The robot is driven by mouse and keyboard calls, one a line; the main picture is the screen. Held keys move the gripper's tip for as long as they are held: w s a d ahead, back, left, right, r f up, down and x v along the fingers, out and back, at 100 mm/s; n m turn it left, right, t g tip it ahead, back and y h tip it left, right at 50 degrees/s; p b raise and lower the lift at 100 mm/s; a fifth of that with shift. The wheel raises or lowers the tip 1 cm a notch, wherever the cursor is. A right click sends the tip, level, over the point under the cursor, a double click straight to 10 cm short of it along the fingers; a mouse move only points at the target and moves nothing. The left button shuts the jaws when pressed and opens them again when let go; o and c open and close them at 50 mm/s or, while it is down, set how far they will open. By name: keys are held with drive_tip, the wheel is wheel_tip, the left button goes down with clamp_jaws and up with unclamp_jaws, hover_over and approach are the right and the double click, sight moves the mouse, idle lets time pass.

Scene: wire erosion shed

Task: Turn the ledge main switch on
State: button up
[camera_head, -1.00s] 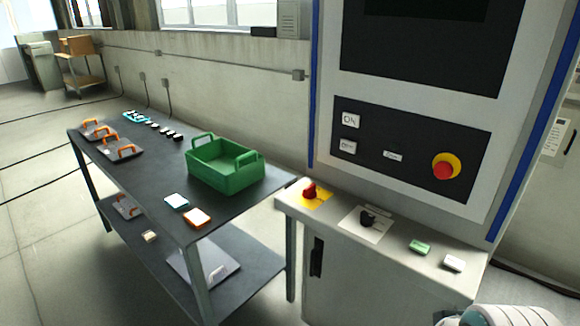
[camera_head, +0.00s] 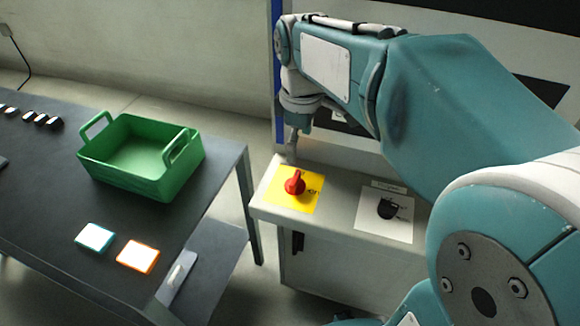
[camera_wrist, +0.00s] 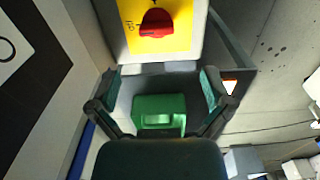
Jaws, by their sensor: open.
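The main switch is a red rotary knob (camera_head: 295,183) on a yellow plate (camera_head: 309,202) at the left end of the grey ledge. In the head view its grip points roughly away from me, and a small black marking sits to its right. My gripper (camera_head: 292,148) hangs just behind the knob, apart from it, mostly hidden by my arm. In the wrist view my gripper (camera_wrist: 162,76) is open and empty, its two fingers spread wide. There the red knob (camera_wrist: 156,22) lies beyond the fingertips at the top, on the yellow plate (camera_wrist: 181,38).
A black knob (camera_head: 388,208) on a white plate (camera_head: 400,230) is to the right on the same ledge (camera_head: 340,187). A dark table (camera_head: 60,210) at left holds a green basket (camera_head: 130,182). The panel cabinet rises behind the ledge.

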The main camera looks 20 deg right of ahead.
sight(295, 177)
drive_tip(key=f, duration=0.7)
drive_tip(key=w+f, duration=0.1)
drive_tip(key=f, duration=0.3)
drive_tip(key=shift+w+a, duration=0.1)
drive_tip(key=shift+a, duration=0.15)
drive_tip(key=shift+d, duration=0.1)
drive_tip(key=c, duration=1)
